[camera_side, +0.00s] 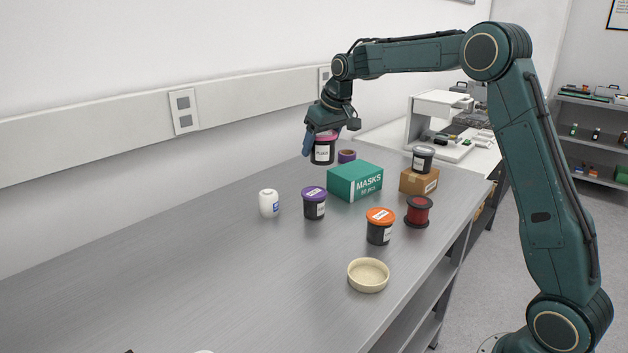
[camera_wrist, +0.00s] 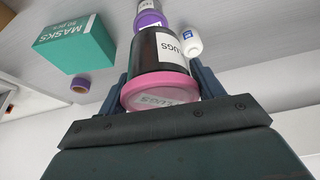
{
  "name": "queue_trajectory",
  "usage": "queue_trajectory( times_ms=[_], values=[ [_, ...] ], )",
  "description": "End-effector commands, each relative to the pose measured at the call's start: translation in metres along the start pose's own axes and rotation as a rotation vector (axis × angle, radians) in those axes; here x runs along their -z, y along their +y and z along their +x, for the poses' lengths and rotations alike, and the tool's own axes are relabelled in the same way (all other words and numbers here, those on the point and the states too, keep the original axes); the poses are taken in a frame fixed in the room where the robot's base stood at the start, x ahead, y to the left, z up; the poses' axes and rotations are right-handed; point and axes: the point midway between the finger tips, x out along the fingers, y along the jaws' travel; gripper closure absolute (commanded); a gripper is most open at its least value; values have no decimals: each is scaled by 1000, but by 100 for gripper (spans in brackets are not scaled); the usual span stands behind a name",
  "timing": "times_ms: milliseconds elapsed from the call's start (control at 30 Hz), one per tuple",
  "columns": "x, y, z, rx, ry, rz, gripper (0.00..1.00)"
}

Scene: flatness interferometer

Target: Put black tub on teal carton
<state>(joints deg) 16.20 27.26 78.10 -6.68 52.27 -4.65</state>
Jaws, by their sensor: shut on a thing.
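My gripper (camera_side: 322,136) is shut on a black tub (camera_side: 323,153) with a pink lid and a white label. It holds the tub upright, seemingly in the air, up and left of the teal carton in the side view. In the wrist view the tub (camera_wrist: 160,52) sits between the two fingers, its pink lid nearest the camera; its label reads "PLUGS". The teal carton (camera_side: 354,182) marked "MASKS" stands on the bench with its top bare. It also shows in the wrist view (camera_wrist: 75,45), left of the held tub.
A purple tape roll (camera_side: 347,156) lies behind the carton. A purple-lidded tub (camera_side: 314,206), white bottle (camera_side: 268,204), orange-lidded tub (camera_side: 379,231), red spool (camera_side: 418,212) and cream bowl (camera_side: 368,276) stand in front. Another dark tub (camera_side: 422,160) stands on a brown box (camera_side: 413,182). The bench's left is clear.

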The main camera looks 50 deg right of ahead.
Motion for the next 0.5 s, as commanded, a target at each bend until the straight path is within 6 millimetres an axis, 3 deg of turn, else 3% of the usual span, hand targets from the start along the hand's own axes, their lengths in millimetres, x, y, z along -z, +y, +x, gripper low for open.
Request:
queue_trajectory(
  times_ms=[100, 300, 500],
  values=[
    [10, 46, 12, -72, -1, 174, 57],
    [16, 112, 25, -182, -1, 439, 57],
    [15, 149, 32, -245, -1, 592, 57]
  ],
)
